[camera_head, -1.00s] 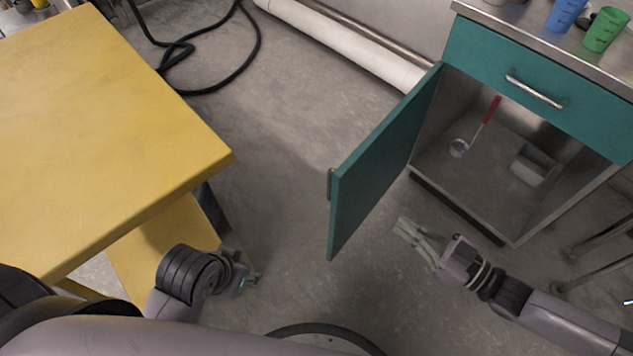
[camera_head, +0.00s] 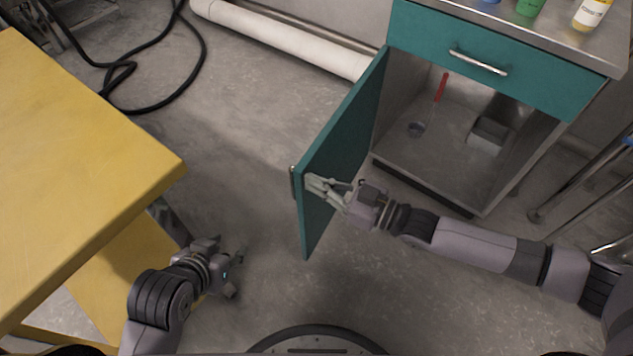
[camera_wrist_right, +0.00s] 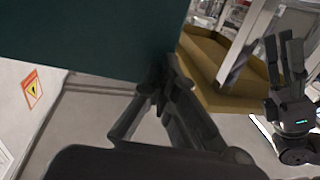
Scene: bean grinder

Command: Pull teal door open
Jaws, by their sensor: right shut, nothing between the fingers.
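The teal door (camera_head: 342,135) stands swung open from the cabinet, its handle (camera_head: 294,183) on the outer face near the free edge. My right gripper (camera_head: 312,183) is shut and empty, with its fingertips at the inner face of the door near the free edge; whether they touch it is hard to tell. In the right wrist view the door (camera_wrist_right: 100,35) fills the upper left, with the gripper fingers (camera_wrist_right: 158,85) just below its edge. My left gripper (camera_head: 236,272) hangs low by the yellow table; its finger state is unclear. It also shows in the wrist view (camera_wrist_right: 284,52).
The cabinet interior (camera_head: 450,150) holds a red-handled tool (camera_head: 440,88) and a small grey box (camera_head: 488,135). A closed teal drawer (camera_head: 500,60) is above. A yellow table (camera_head: 80,150) stands left. Floor between table and door is clear.

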